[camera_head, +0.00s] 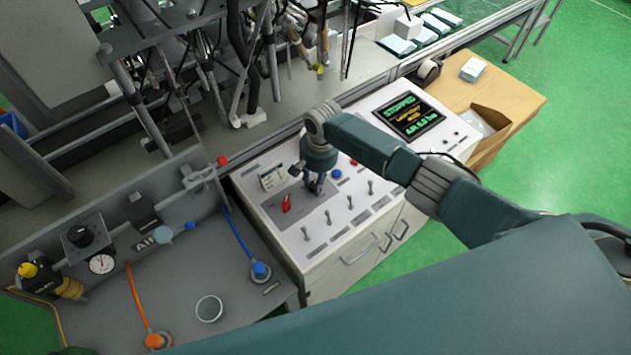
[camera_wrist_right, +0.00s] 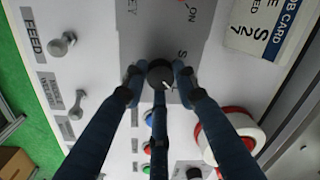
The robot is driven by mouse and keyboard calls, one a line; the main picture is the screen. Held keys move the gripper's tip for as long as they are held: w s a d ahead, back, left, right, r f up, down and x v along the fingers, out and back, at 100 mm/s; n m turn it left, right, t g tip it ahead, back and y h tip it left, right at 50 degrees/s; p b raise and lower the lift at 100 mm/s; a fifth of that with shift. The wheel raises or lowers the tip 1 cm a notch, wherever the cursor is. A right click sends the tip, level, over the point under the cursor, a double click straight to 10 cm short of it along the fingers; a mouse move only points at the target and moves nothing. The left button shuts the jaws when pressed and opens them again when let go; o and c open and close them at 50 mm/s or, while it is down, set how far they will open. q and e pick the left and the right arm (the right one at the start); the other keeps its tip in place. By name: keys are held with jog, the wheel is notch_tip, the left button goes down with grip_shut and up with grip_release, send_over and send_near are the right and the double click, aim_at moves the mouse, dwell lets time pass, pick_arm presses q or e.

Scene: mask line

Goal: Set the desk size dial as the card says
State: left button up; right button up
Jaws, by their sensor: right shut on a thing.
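The size dial is a small black round knob (camera_wrist_right: 160,74) with a white pointer mark, set in a grey panel on the sloping white desk (camera_head: 335,235). In the wrist view the mark points down and slightly right. My right gripper (camera_wrist_right: 158,82) has its dark fingers closed around the knob, one on each side and one in front. In the head view my right gripper (camera_head: 316,188) covers the dial. The card (camera_wrist_right: 274,28) stands beside the panel, partly cut off; it reads "CARD" and what looks like S 27. It also shows in the head view (camera_head: 272,180). My left gripper is out of view.
A red switch (camera_head: 286,204) sits close to the gripper. Several metal toggles (camera_head: 350,203) line the desk's front. Coloured buttons (camera_wrist_right: 148,120) and a large red-and-white button (camera_wrist_right: 238,132) are close by. A screen (camera_head: 410,116) reads "STOPPED". A wooden table (camera_head: 500,85) stands at the right.

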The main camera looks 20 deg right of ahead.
jog(key=n, duration=0.4)
jog(key=shift+n+b, duration=0.3)
jog(key=n+b, duration=0.1)
jog(key=n, duration=0.3)
jog(key=shift+n+g, duration=0.3)
jog(key=n+b, duration=0.1)
jog(key=n, duration=0.3)
jog(key=shift+w, duration=0.1)
jog(key=shift+n+b, duration=0.4)
jog(key=shift+n, duration=1.8)
jog(key=o, duration=1.1)
